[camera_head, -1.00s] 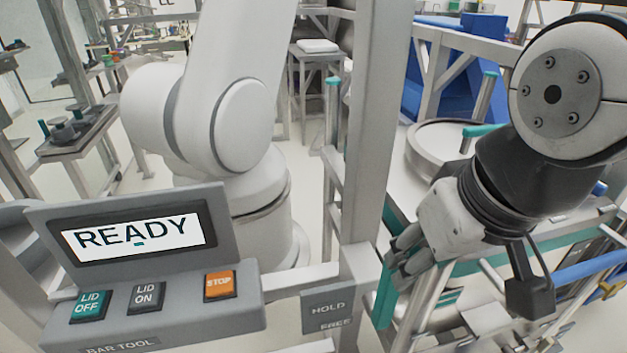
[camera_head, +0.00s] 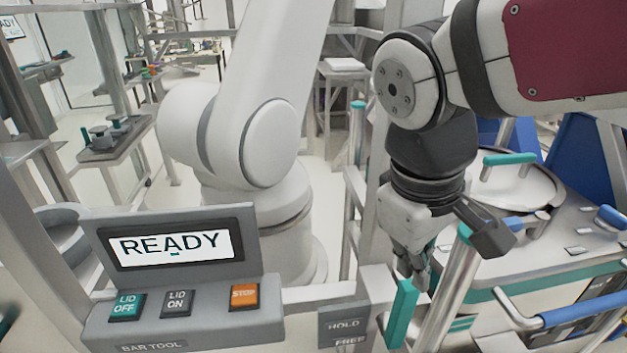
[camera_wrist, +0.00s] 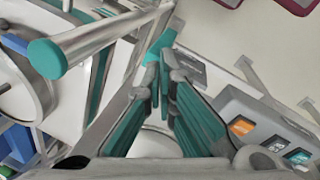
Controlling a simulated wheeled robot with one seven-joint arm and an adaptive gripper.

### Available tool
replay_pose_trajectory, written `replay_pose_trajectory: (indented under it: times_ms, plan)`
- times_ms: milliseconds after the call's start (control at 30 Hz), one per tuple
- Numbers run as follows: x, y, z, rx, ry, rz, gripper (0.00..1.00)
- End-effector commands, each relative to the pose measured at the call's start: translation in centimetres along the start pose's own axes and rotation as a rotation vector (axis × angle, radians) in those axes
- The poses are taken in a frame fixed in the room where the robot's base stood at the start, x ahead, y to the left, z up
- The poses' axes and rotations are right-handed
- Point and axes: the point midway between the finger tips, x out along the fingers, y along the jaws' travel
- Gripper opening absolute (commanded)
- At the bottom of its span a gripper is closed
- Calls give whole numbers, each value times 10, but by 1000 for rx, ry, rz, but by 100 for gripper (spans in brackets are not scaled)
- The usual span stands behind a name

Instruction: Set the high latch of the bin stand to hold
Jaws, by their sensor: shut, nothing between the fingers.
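The latch shows as a teal handle (camera_head: 402,313) beside a grey label plate (camera_head: 344,326) reading HOLD above a second word that is partly cut in clarity. The handle stands up, tilted slightly right, to the right of the plate. My gripper (camera_head: 422,283) points down with its fingers shut and empty, close to the top of the handle. In the wrist view the shut fingers (camera_wrist: 165,85) point at the teal handle (camera_wrist: 160,43), which lies just beyond their tips. I cannot tell whether they touch it.
A control panel (camera_head: 175,270) with a READY screen and buttons stands at the left. A teal-capped post (camera_head: 452,285) rises right beside my gripper. A round lid (camera_head: 515,185) and blue-handled bars lie further right. A white robot arm (camera_head: 260,150) stands behind.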

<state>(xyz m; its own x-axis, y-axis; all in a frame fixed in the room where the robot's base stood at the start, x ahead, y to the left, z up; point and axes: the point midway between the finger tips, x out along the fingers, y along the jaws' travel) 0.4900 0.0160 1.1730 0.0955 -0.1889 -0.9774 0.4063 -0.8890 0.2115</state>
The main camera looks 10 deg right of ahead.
Motion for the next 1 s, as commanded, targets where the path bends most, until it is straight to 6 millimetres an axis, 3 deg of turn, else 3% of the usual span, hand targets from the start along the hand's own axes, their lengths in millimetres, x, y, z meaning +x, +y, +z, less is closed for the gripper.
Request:
replay_pose_trajectory:
  times_ms: [367,800,1000]
  plan:
    - [-15,-28,-36,-462,-258,105,0]
    - [-9,-92,-74,-967,-503,218,0]
    - [-3,-116,-82,-1100,-562,249,0]
